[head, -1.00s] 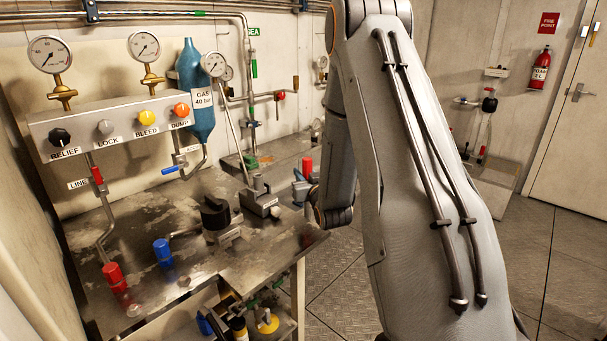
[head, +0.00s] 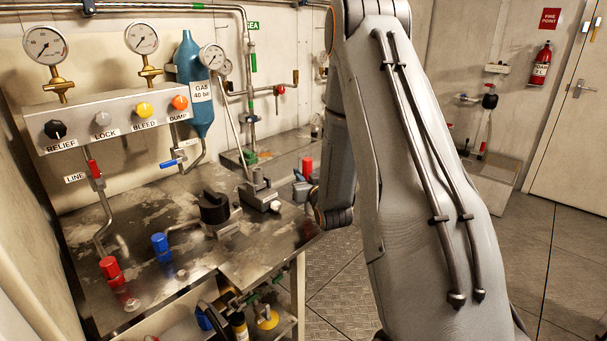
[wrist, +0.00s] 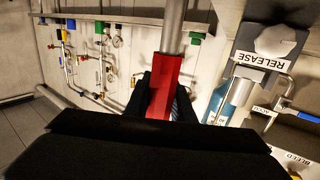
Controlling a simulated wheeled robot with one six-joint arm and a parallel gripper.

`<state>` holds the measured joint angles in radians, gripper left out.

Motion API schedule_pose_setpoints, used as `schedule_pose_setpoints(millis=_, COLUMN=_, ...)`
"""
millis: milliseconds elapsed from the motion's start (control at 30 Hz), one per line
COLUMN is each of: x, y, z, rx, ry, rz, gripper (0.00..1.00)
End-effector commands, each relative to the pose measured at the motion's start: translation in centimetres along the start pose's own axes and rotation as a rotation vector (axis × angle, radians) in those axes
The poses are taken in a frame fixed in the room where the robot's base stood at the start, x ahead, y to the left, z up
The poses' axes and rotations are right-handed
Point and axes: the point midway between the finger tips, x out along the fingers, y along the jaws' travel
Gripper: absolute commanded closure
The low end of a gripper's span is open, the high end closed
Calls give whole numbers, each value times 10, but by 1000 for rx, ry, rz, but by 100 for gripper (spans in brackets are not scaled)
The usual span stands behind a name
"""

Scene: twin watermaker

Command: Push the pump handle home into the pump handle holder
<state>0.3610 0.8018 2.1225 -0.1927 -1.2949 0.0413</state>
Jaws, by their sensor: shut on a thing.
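In the wrist view, my gripper (wrist: 162,98) is shut on the red grip (wrist: 162,82) of the pump handle. Its dark fingers press on both sides of the grip. A grey metal rod (wrist: 172,25) runs from the grip to the top edge of the picture, and its far end is out of view. A grey block with a knob and a RELEASE label (wrist: 263,61) is to the right of the rod. A grey pump block (head: 258,192) stands on the bench there. I cannot make out for certain which part is the holder.
The steel bench (head: 200,270) carries a red valve cap (head: 110,268), a blue one (head: 160,245) and a black knob (head: 213,207). A gauge panel (head: 110,120) and a blue gas bottle (head: 195,90) stand behind. Open floor (head: 335,275) lies to the right.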

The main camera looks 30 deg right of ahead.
Motion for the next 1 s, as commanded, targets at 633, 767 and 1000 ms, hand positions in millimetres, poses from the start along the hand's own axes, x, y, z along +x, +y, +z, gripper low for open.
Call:
schedule_pose_setpoints(millis=633, x=1, y=0, z=15, rx=0, ry=0, rz=0, gripper=94)
schedule_pose_setpoints(millis=767, x=1, y=0, z=16, rx=0, ry=1, rz=0, gripper=70)
schedule_pose_setpoints(millis=1000, x=1, y=0, z=16, rx=0, ry=0, rz=0, gripper=56)
